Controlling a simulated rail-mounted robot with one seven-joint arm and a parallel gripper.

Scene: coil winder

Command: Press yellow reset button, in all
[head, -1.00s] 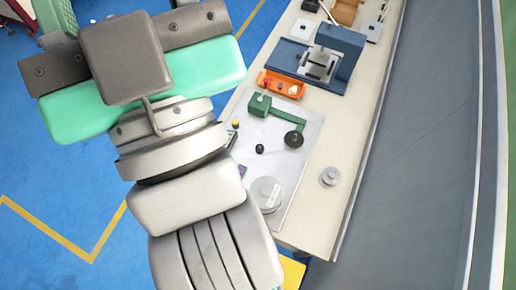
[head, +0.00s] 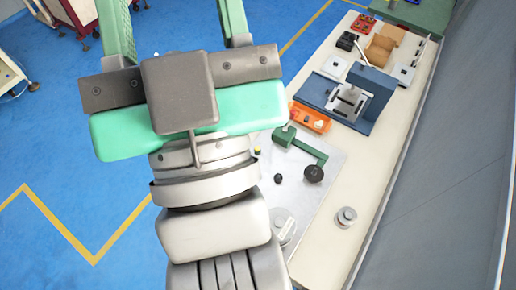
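A small yellow button (head: 257,150) sits on the left edge of the light grey plate (head: 322,196) of the winder, just right of my wrist. A green block with a crank arm (head: 308,148) and a round black disc (head: 313,174) stands on the same plate. A black knob (head: 278,178) is below the yellow button. My gripper (head: 175,12) is at the top left, over the blue floor. Its two green fingers are wide apart with nothing seen between them, and their tips are cut off by the top edge. It is apart from the button.
The pale bench (head: 388,160) also holds an orange tray (head: 310,117), a blue press (head: 368,92), a grey weight-like cylinder (head: 346,216) and, at the far end, several small items. A round grey part (head: 284,228) is partly behind my arm. Open blue floor lies left.

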